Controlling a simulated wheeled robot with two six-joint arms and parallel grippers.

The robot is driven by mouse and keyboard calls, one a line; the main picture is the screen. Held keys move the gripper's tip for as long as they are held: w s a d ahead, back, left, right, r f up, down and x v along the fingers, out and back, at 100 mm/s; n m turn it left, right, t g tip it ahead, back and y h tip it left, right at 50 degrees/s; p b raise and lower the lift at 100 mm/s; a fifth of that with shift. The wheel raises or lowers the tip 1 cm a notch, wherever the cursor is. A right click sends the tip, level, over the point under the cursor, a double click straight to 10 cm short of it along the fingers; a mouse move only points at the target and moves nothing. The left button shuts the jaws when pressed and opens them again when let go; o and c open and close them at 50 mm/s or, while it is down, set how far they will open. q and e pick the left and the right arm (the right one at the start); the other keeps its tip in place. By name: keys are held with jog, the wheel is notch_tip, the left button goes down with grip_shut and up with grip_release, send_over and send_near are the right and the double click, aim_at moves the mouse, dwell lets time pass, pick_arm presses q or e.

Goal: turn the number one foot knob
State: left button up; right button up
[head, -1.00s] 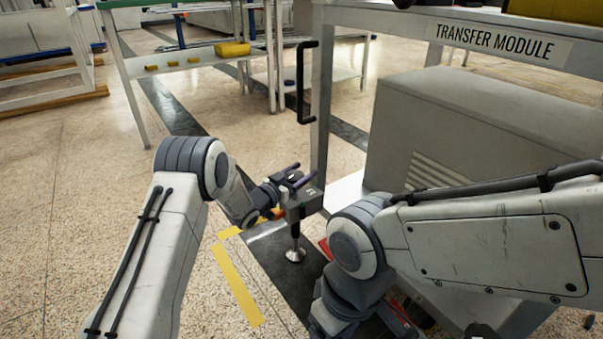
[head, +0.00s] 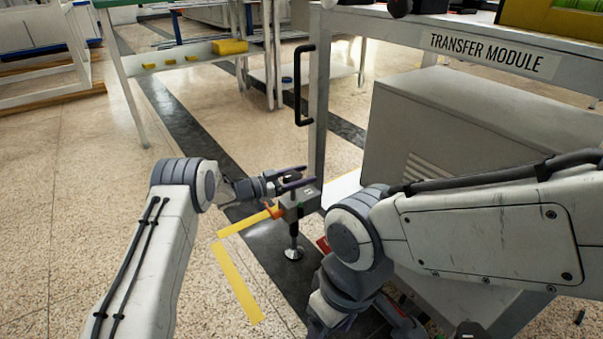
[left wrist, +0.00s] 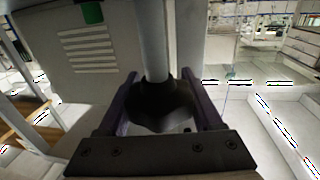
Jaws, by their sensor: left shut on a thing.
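The foot knob (left wrist: 165,100) is dark and faceted, and sits on a grey post in the left wrist view. The two purple fingers of my left gripper (left wrist: 165,106) lie on either side of it, shut on it. In the head view my left gripper (head: 295,179) is just above a grey foot block (head: 300,204) with a small label and an orange part at its left. A threaded stem runs down from the block to a round silver pad (head: 293,253) on the floor. The knob is hidden there. My right arm is at the right, its gripper out of view.
The transfer module frame (head: 319,120) stands right behind the foot, with a black handle (head: 302,85) on its post. A grey cabinet (head: 460,140) fills the right. Yellow tape (head: 236,283) marks the floor. The floor at left is open.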

pick_arm(q)
jog(key=shift+s+m+g+h, duration=0.15)
jog(key=shift+m+g+h, duration=0.15)
jog(key=shift+m+g, duration=0.35)
jog(key=shift+n, duration=0.25)
jog(key=o, duration=1.4)
jog(key=shift+c, duration=0.2)
jog(key=shift+a, duration=0.2)
jog(key=p+v, duration=0.5)
jog(key=v, duration=0.5)
